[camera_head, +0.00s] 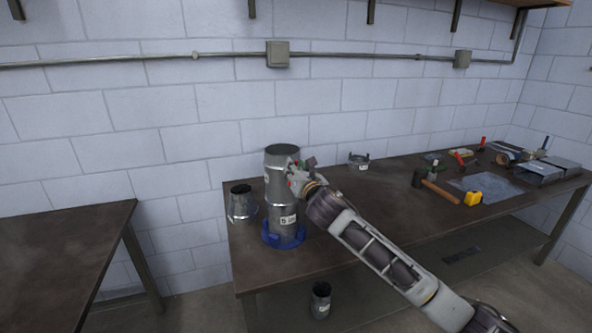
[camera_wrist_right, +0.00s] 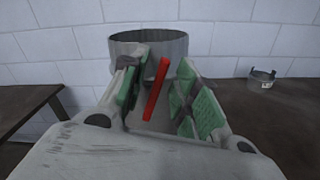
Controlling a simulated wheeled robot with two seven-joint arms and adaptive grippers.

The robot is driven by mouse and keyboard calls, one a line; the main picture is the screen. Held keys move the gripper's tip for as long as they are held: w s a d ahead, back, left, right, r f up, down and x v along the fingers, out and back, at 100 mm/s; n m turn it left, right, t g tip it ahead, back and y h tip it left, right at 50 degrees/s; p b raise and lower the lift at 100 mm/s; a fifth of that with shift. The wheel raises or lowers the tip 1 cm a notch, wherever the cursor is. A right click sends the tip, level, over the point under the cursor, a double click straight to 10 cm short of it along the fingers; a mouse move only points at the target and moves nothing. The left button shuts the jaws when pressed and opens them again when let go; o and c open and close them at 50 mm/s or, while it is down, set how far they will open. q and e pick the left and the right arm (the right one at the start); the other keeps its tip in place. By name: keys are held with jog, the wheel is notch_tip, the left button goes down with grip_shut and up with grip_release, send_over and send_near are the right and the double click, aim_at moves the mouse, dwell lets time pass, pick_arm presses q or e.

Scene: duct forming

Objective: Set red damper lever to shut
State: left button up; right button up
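The grey metal duct (camera_head: 283,222) stands upright in a blue ring base (camera_head: 284,238) near the left end of the workbench. Its open top (camera_wrist_right: 150,42) shows in the right wrist view. The red damper lever (camera_wrist_right: 156,90) is a narrow bar on the duct's side, tilted with its upper end to the right. My right gripper (camera_wrist_right: 158,92) is at the duct, with its green-padded fingers apart on either side of the lever. I see gaps between the lever and both pads. In the head view the gripper hides the lever. My left gripper is not in view.
A tapered metal piece (camera_head: 242,204) stands left of the duct. A small metal collar (camera_head: 359,161) sits at the back of the workbench (camera_head: 345,235). A mallet (camera_head: 438,189), a yellow tape measure (camera_head: 473,198) and other tools lie to the right.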

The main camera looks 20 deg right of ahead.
grip_shut()
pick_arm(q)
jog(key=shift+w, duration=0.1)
